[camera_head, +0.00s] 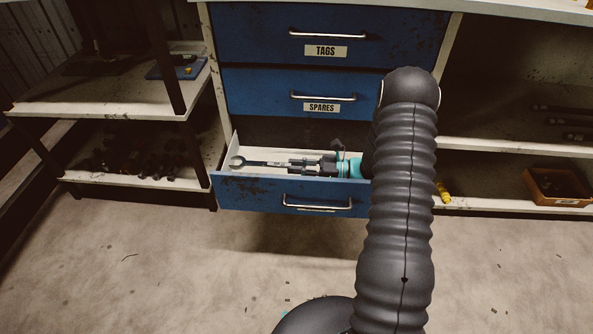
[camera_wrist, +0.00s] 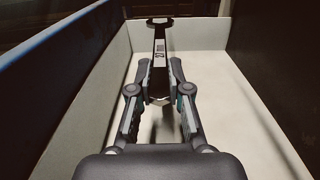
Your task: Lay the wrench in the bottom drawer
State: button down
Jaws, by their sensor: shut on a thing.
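The wrench (camera_head: 262,163) is dark with a pale open jaw at its left end. It lies lengthwise over the open bottom drawer (camera_head: 262,190), within the drawer's walls. My gripper (camera_head: 299,165) is shut on the wrench, its fingers pointing left inside the drawer. In the wrist view the wrench (camera_wrist: 160,50) runs away from my gripper (camera_wrist: 159,85), held between the two fingers. The drawer's pale floor (camera_wrist: 220,100) shows around it. I cannot tell whether the wrench touches the floor. The wrench's near end is partly hidden by the fingers.
Two shut blue drawers, marked TAGS (camera_head: 325,51) and SPARES (camera_head: 321,108), sit above the open one. An orange bin (camera_head: 556,187) stands on the right shelf. Dark small parts (camera_head: 150,163) lie on the left shelf. The drawer's walls (camera_wrist: 80,90) rise close beside my gripper.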

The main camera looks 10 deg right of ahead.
jog(key=shift+f, duration=0.85)
jog(key=shift+f+b, duration=0.35)
jog(key=shift+f, duration=0.05)
jog(key=shift+f, duration=0.2)
jog(key=c, duration=1.1)
grip_release()
